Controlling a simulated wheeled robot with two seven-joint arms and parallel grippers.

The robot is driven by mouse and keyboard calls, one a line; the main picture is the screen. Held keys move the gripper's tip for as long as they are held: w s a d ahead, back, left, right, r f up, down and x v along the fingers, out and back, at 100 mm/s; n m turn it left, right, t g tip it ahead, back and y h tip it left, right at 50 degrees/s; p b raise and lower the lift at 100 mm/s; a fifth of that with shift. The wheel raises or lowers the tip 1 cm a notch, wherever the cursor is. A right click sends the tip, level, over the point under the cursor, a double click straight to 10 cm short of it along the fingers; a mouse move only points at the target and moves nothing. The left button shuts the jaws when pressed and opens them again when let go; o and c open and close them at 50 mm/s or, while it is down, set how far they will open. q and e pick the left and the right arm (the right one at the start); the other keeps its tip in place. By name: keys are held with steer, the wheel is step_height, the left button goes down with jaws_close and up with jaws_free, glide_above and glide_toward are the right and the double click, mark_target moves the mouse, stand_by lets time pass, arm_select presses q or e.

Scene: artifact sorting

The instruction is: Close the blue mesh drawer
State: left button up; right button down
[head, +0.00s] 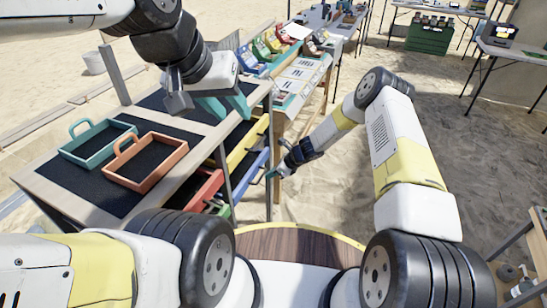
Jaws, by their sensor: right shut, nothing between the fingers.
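The blue mesh drawer (253,167) is on the right side of the table, below the yellow drawer. It sticks out somewhat from under the table; its inside is mostly hidden. My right gripper (271,174) is shut and empty, with its tip close to the outer end of the blue drawer. I cannot tell whether it touches. My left gripper (226,109) is above the table's right edge, with its two teal fingers apart and nothing visible between them.
A yellow drawer (245,146), a red drawer (204,190) and a green drawer (224,211) are near the blue one. A teal tray (88,161) and an orange tray (140,186) stand on the table (60,190). Sandy floor lies open to the right.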

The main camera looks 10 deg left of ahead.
steer(key=d+f+v, duration=0.1)
steer(key=v, duration=1.1)
steer(key=s+d+r+n+h, duration=0.1)
steer(key=s+d+r+n, duration=0.2)
steer(key=r, duration=0.7)
steer(key=s+d+r+n+t, duration=0.1)
steer(key=s+d+r+n, duration=0.3)
steer(key=r, duration=0.6)
steer(key=s+r+n+h, duration=0.15)
steer(key=r+n, duration=0.35)
steer(key=r, duration=0.5)
steer(key=s+d+r+n+t+h, duration=0.1)
steer(key=s+d+r+n, duration=0.2)
steer(key=s, duration=0.4)
steer(key=s+d+r+n+t+h, duration=0.1)
steer(key=s+d+r+n, duration=0.2)
steer(key=s, duration=0.5)
steer(key=s+d+r+n+t+h, duration=0.1)
steer(key=s+d+r+n, duration=0.2)
steer(key=s, duration=0.5)
step_height(320, 180, up, 3)
steer(key=shift+d+f+n, duration=0.15)
steer(key=shift+d+n, duration=0.15)
steer(key=shift+d, duration=0.6)
steer(key=shift+s, duration=0.1)
